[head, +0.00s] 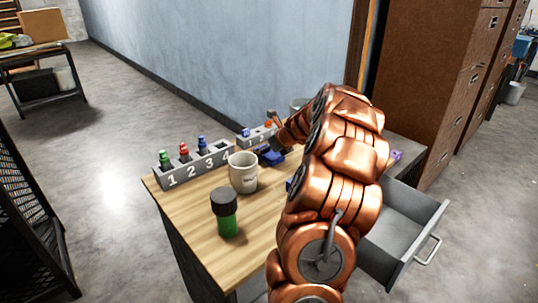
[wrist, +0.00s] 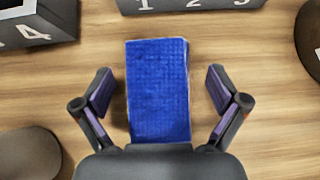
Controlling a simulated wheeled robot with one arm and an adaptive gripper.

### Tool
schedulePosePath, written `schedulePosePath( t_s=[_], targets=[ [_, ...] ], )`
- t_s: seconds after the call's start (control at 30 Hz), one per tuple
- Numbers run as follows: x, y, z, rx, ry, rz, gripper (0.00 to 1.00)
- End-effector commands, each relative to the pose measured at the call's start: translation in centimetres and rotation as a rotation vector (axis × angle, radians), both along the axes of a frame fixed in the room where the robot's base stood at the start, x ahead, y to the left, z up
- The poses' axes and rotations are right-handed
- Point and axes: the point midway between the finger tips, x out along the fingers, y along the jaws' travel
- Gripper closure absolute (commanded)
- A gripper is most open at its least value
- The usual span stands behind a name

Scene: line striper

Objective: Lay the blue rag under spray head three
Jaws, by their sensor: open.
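The blue rag (wrist: 158,95), a folded rectangle, lies flat on the wooden table in the wrist view. My gripper (wrist: 160,80) is open, one finger on each side of the rag, with gaps between. In the head view my arm hides most of the gripper area; a small blue patch (head: 289,185) shows beside the arm, unclear what. A grey rack (head: 193,168) numbered 1 to 4 holds green, red and blue-topped spray heads at one, two and three; the blue one (head: 202,146) is above number 3. A second small numbered rack (head: 249,140) stands behind.
A cream mug (head: 243,173) and a green jar with a black lid (head: 227,214) stand on the table (head: 190,228) left of my arm. An open grey drawer (head: 402,235) juts out on the right.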

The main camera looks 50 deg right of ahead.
Motion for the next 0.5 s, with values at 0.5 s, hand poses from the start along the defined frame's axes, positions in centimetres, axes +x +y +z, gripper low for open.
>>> schedulePosePath(
  t_s=[0.5],
  targets=[
    [0.04, 0.04, 0.02, 0.0, 0.0, 0.001, 0.35]
  ],
)
